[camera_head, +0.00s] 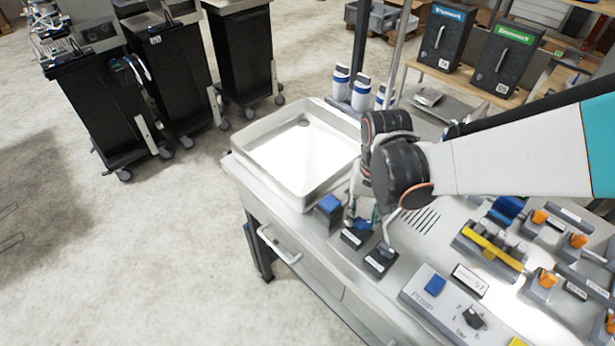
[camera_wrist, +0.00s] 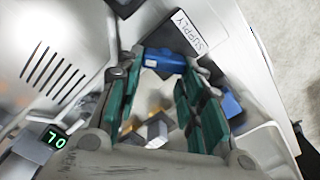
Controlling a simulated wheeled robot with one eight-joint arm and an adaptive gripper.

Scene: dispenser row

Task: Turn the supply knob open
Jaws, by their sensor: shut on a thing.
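The supply knob (camera_wrist: 165,61) is blue and sits beside a dark plate with a white SUPPLY label (camera_wrist: 189,31) in the wrist view. My gripper (camera_wrist: 165,68), with teal finger pads, is closed around the knob, one finger on each side. In the head view my gripper (camera_head: 362,222) reaches down to the bench top beside the tray. There the knob is mostly hidden by the fingers, above a small black labelled block (camera_head: 354,238). The knob's exact angle is hard to tell.
A blue block (camera_head: 330,205) stands close left of my gripper, and a large metal tray (camera_head: 243,158) lies behind it. A black labelled block (camera_head: 380,260) is just right. A control panel (camera_head: 440,300) and several orange-handled valves (camera_head: 545,280) fill the right side. A green display (camera_wrist: 55,136) reads 70.

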